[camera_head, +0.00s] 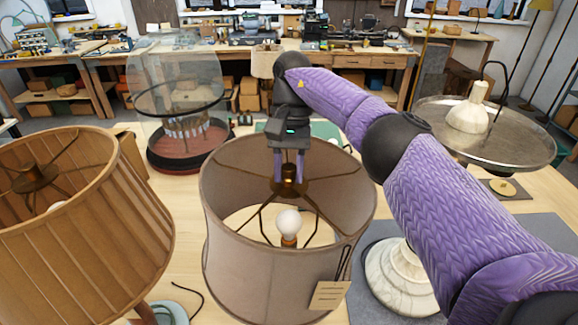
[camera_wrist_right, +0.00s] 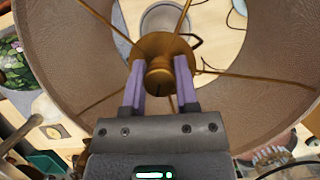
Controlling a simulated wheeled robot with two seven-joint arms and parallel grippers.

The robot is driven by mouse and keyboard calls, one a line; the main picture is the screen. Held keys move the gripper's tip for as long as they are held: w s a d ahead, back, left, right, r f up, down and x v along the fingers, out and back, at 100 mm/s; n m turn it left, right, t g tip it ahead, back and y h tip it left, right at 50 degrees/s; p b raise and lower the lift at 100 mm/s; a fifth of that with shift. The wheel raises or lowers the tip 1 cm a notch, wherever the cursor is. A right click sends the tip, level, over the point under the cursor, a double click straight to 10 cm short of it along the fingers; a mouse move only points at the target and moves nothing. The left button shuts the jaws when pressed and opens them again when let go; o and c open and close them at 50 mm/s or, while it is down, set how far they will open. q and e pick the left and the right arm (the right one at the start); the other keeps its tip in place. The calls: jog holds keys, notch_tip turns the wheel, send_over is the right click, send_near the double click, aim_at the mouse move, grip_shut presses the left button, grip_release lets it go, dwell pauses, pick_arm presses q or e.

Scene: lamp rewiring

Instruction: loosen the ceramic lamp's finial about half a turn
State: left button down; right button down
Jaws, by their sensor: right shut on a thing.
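The lamp under my right gripper has a grey-beige drum shade (camera_head: 225,215) with a paper tag (camera_head: 330,295) hanging on its front. Its body is hidden by the shade, so I cannot see whether it is ceramic. A brass finial (camera_wrist_right: 158,76) sits at the hub of the shade's wire spokes. My right gripper (camera_head: 289,172) comes down from above, its two purple fingers on either side of the finial and shut on it. The wrist view shows a finger on each side of the knob. A white bulb (camera_head: 288,222) shows below the hub. My left gripper is out of view.
A pleated tan shade (camera_head: 85,235) stands close on the left. A glass dome (camera_head: 178,75) stands behind left. A pale marble base (camera_head: 400,285) is right of the shade. A wide metal-shaded lamp (camera_head: 490,140) stands at the right. My right arm spans the space between.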

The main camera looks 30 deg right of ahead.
aim_at(288, 167)
jog(key=shift+r+n+h+p, duration=0.1)
jog(key=shift+n+h+p, duration=0.4)
jog(key=shift+n, duration=1.2)
jog(key=shift+g, duration=0.3)
jog(key=shift+c, duration=1.8)
grip_release()
notch_tip(288, 167, up, 8)
jog(key=p, duration=0.3)
jog(key=shift+r, duration=0.15)
jog(key=shift+w+r, duration=0.1)
jog(key=shift+r, duration=0.7)
